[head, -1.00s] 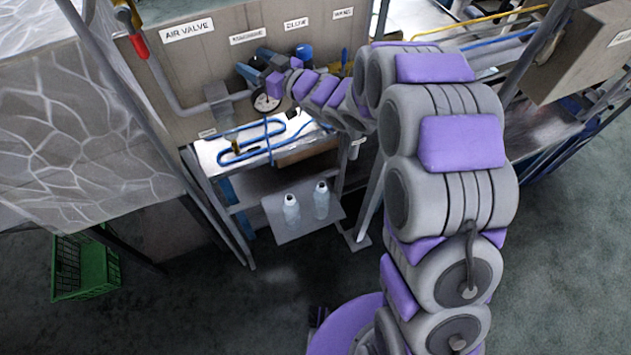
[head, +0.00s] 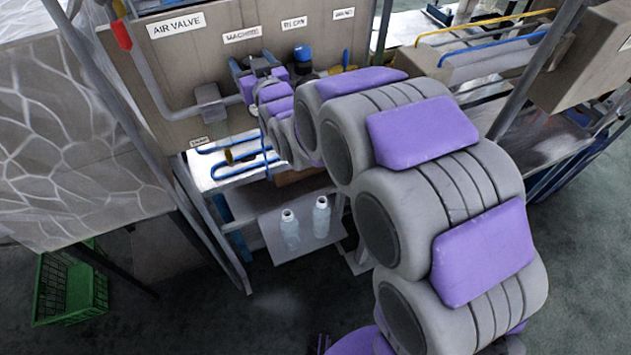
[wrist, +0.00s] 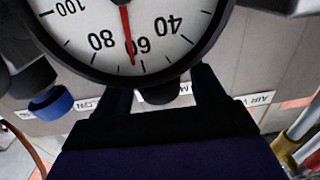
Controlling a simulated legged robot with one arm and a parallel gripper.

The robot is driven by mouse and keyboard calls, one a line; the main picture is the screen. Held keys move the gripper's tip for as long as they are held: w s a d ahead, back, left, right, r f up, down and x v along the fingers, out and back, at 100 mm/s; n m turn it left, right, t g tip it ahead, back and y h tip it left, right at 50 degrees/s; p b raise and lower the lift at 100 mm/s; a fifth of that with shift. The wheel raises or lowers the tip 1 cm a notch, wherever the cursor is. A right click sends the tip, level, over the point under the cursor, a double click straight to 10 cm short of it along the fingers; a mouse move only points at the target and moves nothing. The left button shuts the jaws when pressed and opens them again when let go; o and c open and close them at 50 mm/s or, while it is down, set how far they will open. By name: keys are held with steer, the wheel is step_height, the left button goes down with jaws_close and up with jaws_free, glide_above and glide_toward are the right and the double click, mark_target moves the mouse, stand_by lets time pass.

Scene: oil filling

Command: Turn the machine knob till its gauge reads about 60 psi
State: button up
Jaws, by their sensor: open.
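A round white gauge (wrist: 165,25) with a dark rim fills the top of the wrist view, seen upside down. Its red needle (wrist: 127,35) points close to 60, slightly toward the 80 side. My gripper (wrist: 163,85) is open, its two dark fingers apart just at the gauge's rim. In the head view my gripper (head: 262,66) is at the panel below the machine label (head: 242,35), and my arm covers the gauge face.
A blue knob (wrist: 50,102) sits beside the gauge; it also shows in the head view (head: 303,54). The air valve's red handle (head: 121,35) and a grey pipe are at the left. Two bottles (head: 290,230) stand on a low shelf. A green crate (head: 70,285) is on the floor.

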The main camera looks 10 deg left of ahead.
steer(key=shift+s+a+r+m+t+h+p, duration=0.1)
steer(key=shift+m+t+h+p, duration=0.3)
steer(key=shift+m+h+p, duration=0.3)
steer(key=shift+r+m+t+h+p, duration=0.1)
steer(key=shift+m+t+h+p, duration=0.35)
steer(key=shift+h+p, duration=0.4)
steer(key=m+t+h+p, duration=0.1)
steer(key=m+h+p, duration=0.1)
steer(key=h+p, duration=0.1)
steer(key=shift+s+f+h+p, duration=0.1)
steer(key=shift+f+h+p, duration=0.05)
steer(key=shift+h+p, duration=0.15)
steer(key=s+d+b, duration=0.2)
steer(key=s+b, duration=0.2)
steer(key=s, duration=0.4)
steer(key=s+d+b, duration=0.2)
steer(key=s+b, duration=0.1)
steer(key=s, duration=0.6)
steer(key=s+d+f+g, duration=0.3)
steer(key=d+f+g, duration=0.1)
steer(key=d+g, duration=0.2)
steer(key=s+d+f+g+y, duration=0.1)
steer(key=s+d+f+g, duration=0.2)
steer(key=d+g, duration=0.3)
steer(key=shift+s+d+f+p, duration=0.15)
steer(key=shift+d+f+p, duration=0.2)
steer(key=shift+d+f, duration=0.5)
steer(key=shift+n, duration=0.25)
